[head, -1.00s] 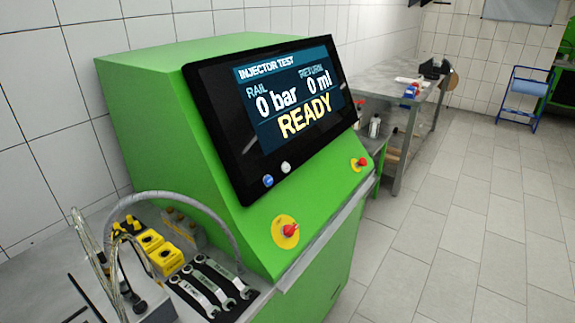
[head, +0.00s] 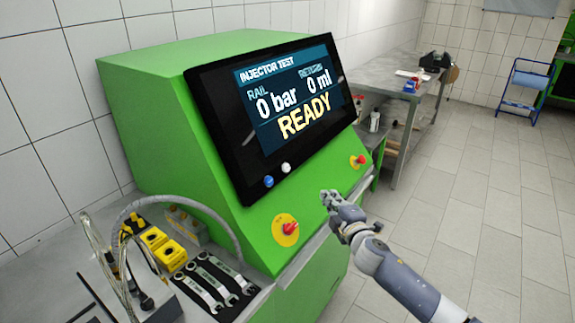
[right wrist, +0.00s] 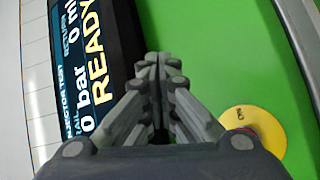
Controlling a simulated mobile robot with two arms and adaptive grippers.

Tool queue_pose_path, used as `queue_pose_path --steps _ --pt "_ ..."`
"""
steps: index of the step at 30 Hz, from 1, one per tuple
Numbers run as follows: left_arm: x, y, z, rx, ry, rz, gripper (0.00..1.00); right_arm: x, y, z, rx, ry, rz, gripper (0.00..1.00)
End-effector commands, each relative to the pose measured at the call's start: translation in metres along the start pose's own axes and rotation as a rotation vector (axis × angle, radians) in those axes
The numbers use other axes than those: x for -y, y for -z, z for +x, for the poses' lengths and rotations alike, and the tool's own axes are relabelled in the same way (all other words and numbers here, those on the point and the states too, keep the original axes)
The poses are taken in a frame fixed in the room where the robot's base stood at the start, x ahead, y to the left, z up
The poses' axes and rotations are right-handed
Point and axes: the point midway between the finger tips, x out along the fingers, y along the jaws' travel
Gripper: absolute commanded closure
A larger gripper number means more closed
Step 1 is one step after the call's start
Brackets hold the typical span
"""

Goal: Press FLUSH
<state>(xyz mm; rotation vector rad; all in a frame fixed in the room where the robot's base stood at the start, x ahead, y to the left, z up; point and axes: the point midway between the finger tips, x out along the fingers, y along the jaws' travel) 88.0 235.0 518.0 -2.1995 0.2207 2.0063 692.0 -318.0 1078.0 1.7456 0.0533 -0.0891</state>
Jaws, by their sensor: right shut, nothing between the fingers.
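The green test bench (head: 150,130) carries a dark screen (head: 225,115) reading INJECTOR TEST, 0 bar, 0 ml and READY. Below the display are a blue button (head: 269,181) and a white button (head: 286,168). Their labels are too small to read, so I cannot tell which is FLUSH. My right gripper (head: 328,197) is shut and empty, in front of the green sloped panel, right of both buttons and apart from them. In the right wrist view its closed fingers (right wrist: 160,62) point along the green panel beside the screen (right wrist: 75,90). Both buttons are hidden there. My left gripper is not in view.
A steel table (head: 385,80) stands behind.

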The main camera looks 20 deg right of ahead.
Motion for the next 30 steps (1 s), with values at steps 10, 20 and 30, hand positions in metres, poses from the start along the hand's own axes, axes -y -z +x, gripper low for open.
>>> queue_pose_path --steps 10,20,30 --pt "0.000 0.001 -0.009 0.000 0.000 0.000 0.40 -0.095 0.034 -0.004 -0.067 -0.151 -0.125 1.00" --pt "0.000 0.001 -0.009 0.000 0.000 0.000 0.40 -0.102 0.036 -0.004 -0.071 -0.163 -0.135 1.00" --pt "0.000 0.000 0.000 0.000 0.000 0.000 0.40 -0.093 0.044 0.008 -0.071 -0.164 -0.132 1.00"
